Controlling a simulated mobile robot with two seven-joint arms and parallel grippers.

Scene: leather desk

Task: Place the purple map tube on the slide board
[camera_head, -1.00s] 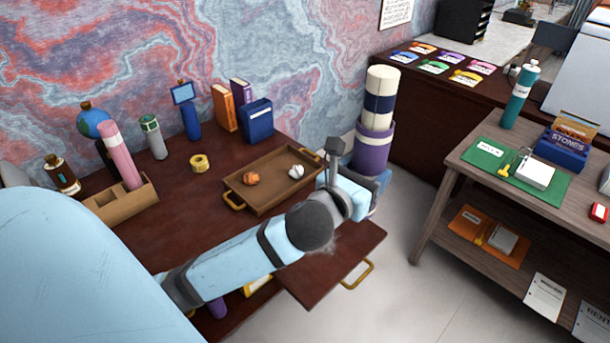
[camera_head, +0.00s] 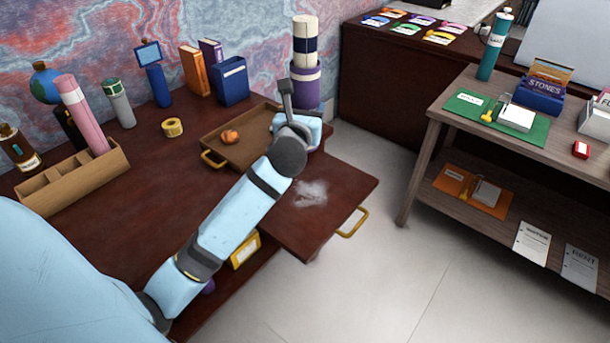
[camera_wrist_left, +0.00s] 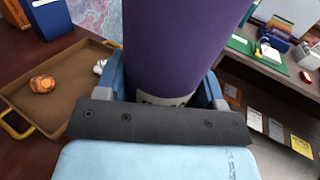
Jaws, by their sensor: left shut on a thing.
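The purple map tube (camera_head: 306,90) is held upright by my left gripper (camera_head: 300,128), beyond the slide board in the head view. In the left wrist view the purple tube (camera_wrist_left: 180,45) stands between the two blue fingers, with a pale label near its lower end. The gripper's wrist hides the tube's lower end in the head view. The slide board (camera_head: 325,200) is a dark red-brown leaf pulled out from the desk, with a brass handle at its front. A pale smudge marks its bare top. My right gripper is not in view.
A cream and navy cylinder (camera_head: 305,42) shows directly above the tube; I cannot tell whether they join. A brown tray (camera_head: 215,141) with an orange lump (camera_head: 230,137) lies left of my gripper. A wooden holder (camera_head: 70,182) carries a pink tube (camera_head: 82,112). A shelf table (camera_head: 450,140) stands right, past open floor.

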